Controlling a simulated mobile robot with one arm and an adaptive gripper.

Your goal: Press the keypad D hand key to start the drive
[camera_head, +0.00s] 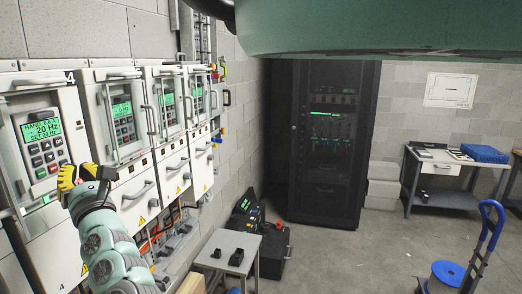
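A row of white drive cabinets with keypads runs along the left wall. The nearest keypad (42,142) has a lit green screen that appears to read HAND, 20 Hz, SET 20 Hz, with rows of keys below it. The second keypad (123,120), the third keypad (169,106) and a farther one also have green screens. I cannot read which is keypad D or pick out its hand key. My gripper (70,181), yellow and black, is just below and right of the nearest keypad. I cannot tell whether it touches the cabinet or whether its fingers are open.
Cabinet handles (139,190) stick out along the row. A small grey table (229,240) with black devices stands right of the row. A black rack (327,140) is at the back. A workbench (444,176) and a blue hand truck (486,240) are at right. The middle floor is clear.

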